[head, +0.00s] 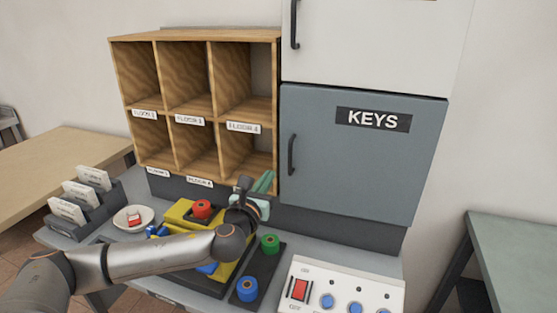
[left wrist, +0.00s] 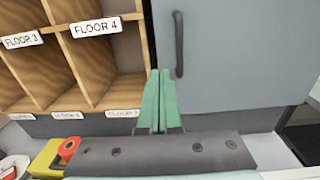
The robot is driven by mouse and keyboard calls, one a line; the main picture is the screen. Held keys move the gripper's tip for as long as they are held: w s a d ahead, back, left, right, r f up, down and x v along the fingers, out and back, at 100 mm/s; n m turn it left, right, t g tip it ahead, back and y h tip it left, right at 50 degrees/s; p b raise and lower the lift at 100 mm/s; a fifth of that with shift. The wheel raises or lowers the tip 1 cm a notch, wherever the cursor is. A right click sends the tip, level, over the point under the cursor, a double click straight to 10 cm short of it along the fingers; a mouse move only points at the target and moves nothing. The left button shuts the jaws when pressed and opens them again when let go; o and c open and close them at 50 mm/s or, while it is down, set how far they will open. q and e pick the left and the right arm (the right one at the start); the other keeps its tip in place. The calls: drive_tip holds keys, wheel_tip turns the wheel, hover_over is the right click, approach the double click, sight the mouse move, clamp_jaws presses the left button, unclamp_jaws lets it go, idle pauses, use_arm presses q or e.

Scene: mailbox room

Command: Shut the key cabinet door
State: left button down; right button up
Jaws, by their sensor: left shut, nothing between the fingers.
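The key cabinet door (head: 362,165) is a grey-blue panel with a black KEYS label (head: 373,119) in the head view. Its dark vertical handle (head: 291,154) is on its left edge. The door looks flush or nearly flush with the cabinet front. My left gripper (head: 264,182) has green fingers, shut and empty, just left of and below the handle. In the left wrist view the shut fingertips (left wrist: 158,75) point up near the door's lower left edge, below the handle (left wrist: 178,45). I cannot tell whether they touch the door (left wrist: 235,55). My right gripper is not in view.
Wooden pigeonholes (head: 195,103) stand left of the cabinet. On the counter are a yellow block with a red knob (head: 201,209), a tray with green and blue spools (head: 258,270), a switch panel (head: 343,288), a saucer (head: 133,217) and a card rack (head: 83,205).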

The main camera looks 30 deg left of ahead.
sight(282, 156)
use_arm(q)
drive_tip(key=x, duration=0.8)
drive_tip(key=shift+w+a+p, duration=0.1)
drive_tip(key=shift+w+p, duration=0.15)
drive_tip(key=shift+p, duration=0.05)
